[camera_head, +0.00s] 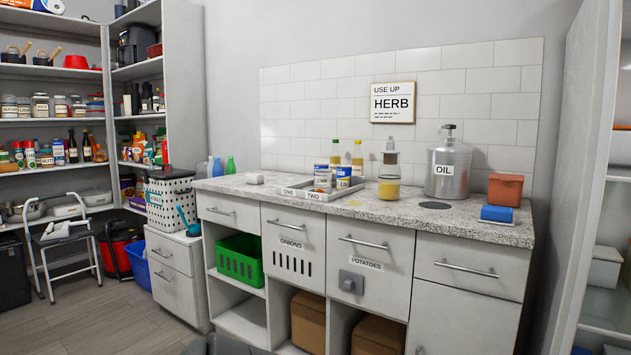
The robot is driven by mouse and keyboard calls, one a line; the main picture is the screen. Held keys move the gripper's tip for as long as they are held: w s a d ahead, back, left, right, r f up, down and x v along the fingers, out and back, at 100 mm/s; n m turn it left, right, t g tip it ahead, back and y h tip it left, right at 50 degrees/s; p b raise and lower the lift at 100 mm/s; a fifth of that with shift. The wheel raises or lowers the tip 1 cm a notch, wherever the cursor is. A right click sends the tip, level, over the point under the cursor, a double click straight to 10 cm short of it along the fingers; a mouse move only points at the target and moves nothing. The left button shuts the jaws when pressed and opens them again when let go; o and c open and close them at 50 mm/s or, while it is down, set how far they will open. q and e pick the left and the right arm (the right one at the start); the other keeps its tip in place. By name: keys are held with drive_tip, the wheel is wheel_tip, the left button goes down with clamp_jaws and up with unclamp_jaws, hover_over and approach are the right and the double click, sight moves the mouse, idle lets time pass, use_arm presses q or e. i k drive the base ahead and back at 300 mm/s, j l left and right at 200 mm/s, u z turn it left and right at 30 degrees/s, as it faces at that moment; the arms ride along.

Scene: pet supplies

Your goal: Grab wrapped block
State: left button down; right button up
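No object is plainly marked as the wrapped block. A blue block-like packet (497,213) lies near the front right edge of the counter, in front of a terracotta-coloured box (505,189). Which of these is wrapped is too small to tell. Neither of my grippers can be made out. A dark shape at the bottom edge may be part of me.
A tray (314,195) with cans stands mid-counter. A glass jar (389,176) and a steel oil dispenser (448,170) stand to its right. Drawers and open cubbies with a green crate (240,260) are below. Shelves (82,119) and a step stool (64,235) are at left.

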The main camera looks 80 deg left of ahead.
sight(254, 179)
drive_tip(key=u, duration=2.9)
drive_tip(key=i+j+z, duration=0.25)
drive_tip(key=i+j, duration=0.15)
drive_tip(key=i, duration=0.3)
drive_tip(key=i+j+z, duration=0.25)
drive_tip(key=i+j, duration=0.3)
drive_tip(key=i, duration=0.1)
